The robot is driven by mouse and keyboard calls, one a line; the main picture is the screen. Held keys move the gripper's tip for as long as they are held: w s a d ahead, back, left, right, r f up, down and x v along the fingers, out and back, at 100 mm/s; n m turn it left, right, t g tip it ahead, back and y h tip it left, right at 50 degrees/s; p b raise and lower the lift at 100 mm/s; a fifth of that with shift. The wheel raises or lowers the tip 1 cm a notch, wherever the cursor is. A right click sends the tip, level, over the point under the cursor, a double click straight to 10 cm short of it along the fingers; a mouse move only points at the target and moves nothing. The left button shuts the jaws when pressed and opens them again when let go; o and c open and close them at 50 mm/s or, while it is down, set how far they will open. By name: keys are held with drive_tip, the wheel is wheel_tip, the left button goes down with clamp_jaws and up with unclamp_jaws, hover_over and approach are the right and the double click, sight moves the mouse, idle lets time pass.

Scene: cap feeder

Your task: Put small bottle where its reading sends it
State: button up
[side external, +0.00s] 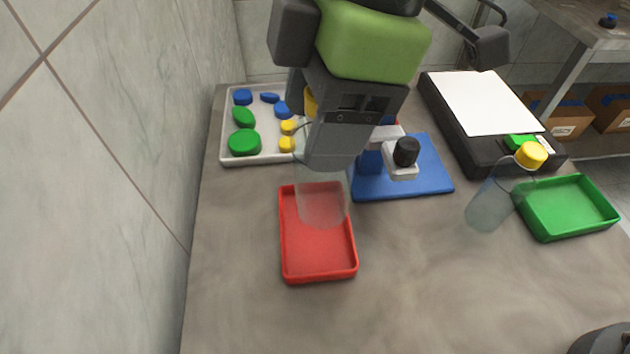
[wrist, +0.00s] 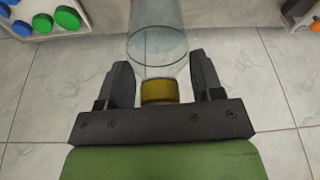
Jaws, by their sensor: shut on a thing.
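My gripper (side external: 330,150) is shut on the small bottle (side external: 322,205), a clear bottle held upright over the red tray (side external: 318,262). I cannot tell whether its base touches the tray floor. In the wrist view, the bottle (wrist: 157,40) and its yellow cap (wrist: 158,90) lie between the fingers (wrist: 163,82). The dark scale (side external: 460,125) with a white top stands at the back right, and nothing is on it. Its green display (side external: 522,141) is too small to read. The green tray (side external: 570,210) is at the right.
Another clear bottle (side external: 487,207) with a yellow cap (side external: 530,155) stands left of the green tray. A blue plate (side external: 425,182) holds a white fixture with a black knob (side external: 406,152). A white tray (side external: 255,160) of coloured caps sits at the back left.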

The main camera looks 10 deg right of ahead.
sight(315, 203)
drive_tip(key=shift+n, duration=0.3)
drive_tip(key=x, duration=0.4)
drive_tip(key=d+x, duration=0.1)
drive_tip(key=x, duration=0.1)
drive_tip(key=shift+s+d+f, duration=0.1)
drive_tip(key=shift+s, duration=0.1)
drive_tip(key=shift+f, duration=2.45)
drive_tip(key=o, duration=1.5)
drive_tip(key=shift+c, duration=0.2)
drive_tip(key=v, duration=1.2)
drive_tip(key=shift+w+r, duration=0.1)
drive_tip(key=shift+r, duration=0.1)
